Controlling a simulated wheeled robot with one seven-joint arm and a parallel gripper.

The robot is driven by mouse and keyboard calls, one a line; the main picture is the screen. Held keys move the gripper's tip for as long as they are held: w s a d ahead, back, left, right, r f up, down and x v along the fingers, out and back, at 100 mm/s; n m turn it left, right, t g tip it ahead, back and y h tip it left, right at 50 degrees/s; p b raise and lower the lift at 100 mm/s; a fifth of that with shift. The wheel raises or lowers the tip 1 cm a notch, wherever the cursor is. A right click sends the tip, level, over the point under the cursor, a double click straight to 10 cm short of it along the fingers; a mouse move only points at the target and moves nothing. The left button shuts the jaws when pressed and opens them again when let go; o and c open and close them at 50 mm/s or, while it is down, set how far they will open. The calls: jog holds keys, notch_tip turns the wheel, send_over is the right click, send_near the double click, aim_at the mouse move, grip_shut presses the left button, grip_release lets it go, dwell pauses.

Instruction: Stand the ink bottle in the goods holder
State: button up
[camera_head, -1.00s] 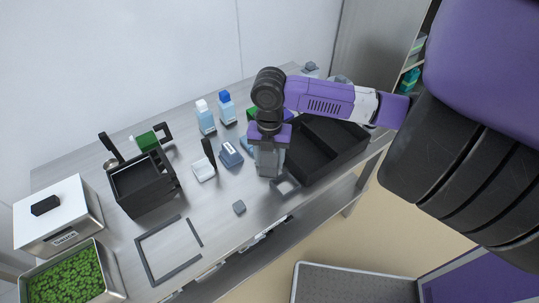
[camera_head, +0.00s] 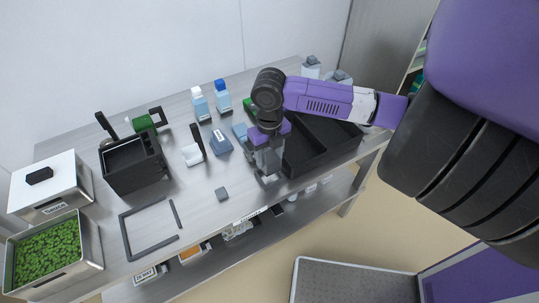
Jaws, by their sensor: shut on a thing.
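My gripper (camera_head: 268,165) points down near the front edge of the steel table, left of a black compartment tray. It is shut on a greyish, see-through thing that looks like the ink bottle, mostly hidden by the fingers. A small grey square frame, which may be the goods holder (camera_head: 268,182), lies on the table at the fingertips and is partly covered. I cannot tell whether the held thing touches it.
The black tray (camera_head: 335,150) stands close on the right. A flat grey frame (camera_head: 127,240) lies at front left.

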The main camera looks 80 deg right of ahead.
jog(key=shift+f+b, duration=1.9)
jog(key=shift+f, duration=0.85)
jog(key=shift+f, duration=0.2)
jog(key=o, duration=1.6)
jog(key=shift+c, duration=1.4)
jog(key=shift+r, duration=0.1)
jog(key=shift+r+p, duration=2.35)
jog(key=shift+r, duration=1.1)
